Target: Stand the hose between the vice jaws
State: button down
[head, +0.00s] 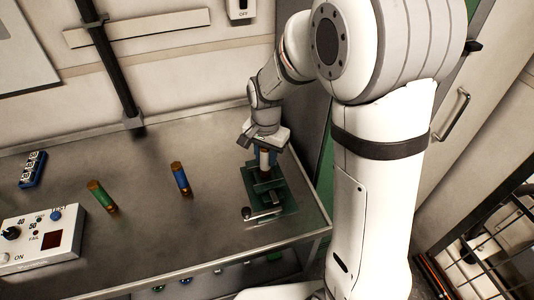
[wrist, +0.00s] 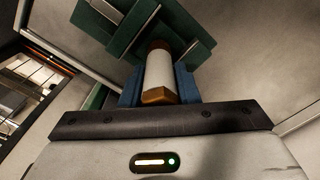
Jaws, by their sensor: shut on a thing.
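The hose (wrist: 158,70) is a short white cylinder with brown ends. My gripper (wrist: 158,85) is shut on it, with a blue finger on each side. In the head view the hose (head: 264,158) is roughly upright under my gripper (head: 264,150), over the green vice (head: 283,203) near the bench's right end. In the wrist view the hose's far brown end is at the green vice jaws (wrist: 188,38) and appears to lie between them. I cannot tell whether it touches the jaws or how deep it sits.
A blue cylinder (head: 180,178) and a green cylinder (head: 102,197) with brown ends stand on the metal bench (head: 150,245) to the left. A control box (head: 40,238) and a blue switch block (head: 33,169) lie farther left. A dark pole (head: 116,65) rises behind.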

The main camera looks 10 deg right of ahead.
jog(key=shift+f, duration=0.1)
jog(key=c, duration=1.1)
grip_release()
notch_tip(320, 180, up, 11)
jog(key=shift+r+b, duration=0.2)
jog(key=shift+b, duration=0.3)
jog(key=shift+s+d+r, duration=0.2)
jog(key=shift+s+r, duration=0.05)
jog(key=shift+r, duration=0.25)
jog(key=s+d+n+t, duration=0.1)
jog(key=s+d+n, duration=0.2)
jog(key=s, duration=0.5)
jog(key=s+d+n+t, duration=0.2)
jog(key=s+d, duration=0.4)
jog(key=s, duration=0.3)
jog(key=shift+d+n, duration=0.15)
jog(key=shift+n, duration=0.65)
